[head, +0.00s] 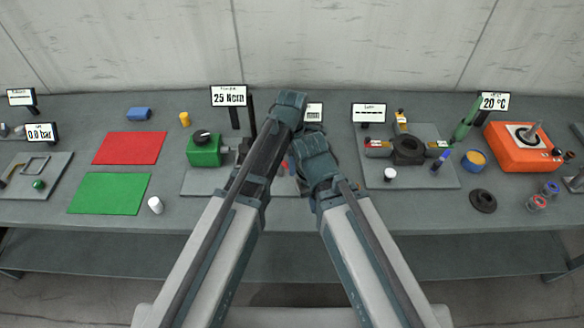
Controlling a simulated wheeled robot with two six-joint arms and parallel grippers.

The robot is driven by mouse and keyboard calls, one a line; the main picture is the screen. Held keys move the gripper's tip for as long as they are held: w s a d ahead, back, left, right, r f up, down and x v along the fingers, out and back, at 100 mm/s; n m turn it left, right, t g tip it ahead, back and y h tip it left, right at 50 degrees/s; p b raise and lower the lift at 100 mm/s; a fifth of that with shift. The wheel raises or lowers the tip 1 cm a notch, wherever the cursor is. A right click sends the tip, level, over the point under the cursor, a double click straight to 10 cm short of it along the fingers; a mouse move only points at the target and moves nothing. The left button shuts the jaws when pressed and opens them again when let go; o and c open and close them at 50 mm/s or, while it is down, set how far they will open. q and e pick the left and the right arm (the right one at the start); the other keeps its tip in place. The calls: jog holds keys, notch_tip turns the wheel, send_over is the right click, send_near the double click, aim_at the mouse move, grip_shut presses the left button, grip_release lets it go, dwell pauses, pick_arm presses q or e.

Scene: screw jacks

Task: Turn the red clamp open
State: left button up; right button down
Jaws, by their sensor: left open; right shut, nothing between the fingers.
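A small patch of red (284,165) shows in the gap between my arms, beside a bit of blue, over a grey plate (207,183). It may be part of the red clamp, but my wrists hide most of it, so its position cannot be told. My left gripper (290,108) is at the top centre, open, with its fingers mostly hidden. My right gripper (312,150) is lower and just to the right, shut and empty, its fingertips also hidden. Whether either touches the clamp cannot be seen.
A green device with a black knob (204,149) stands left of my arms. A dark fixture (408,150) with red and green ends stands right, near a white cap (390,174). An orange box (522,146) is far right. Red (130,148) and green mats (109,193) lie left.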

pick_arm(q)
jog(key=shift+f, duration=0.15)
jog(key=shift+c, duration=0.3)
grip_shut()
jog(key=shift+s+a+m, duration=0.1)
jog(key=shift+s+m, duration=0.05)
jog(key=shift+m, duration=0.15)
jog(key=a+m, duration=0.7)
jog(key=m, duration=1)
jog(key=shift+a, duration=0.25)
jog(key=shift+m, duration=0.3)
jog(key=shift+w, duration=0.2)
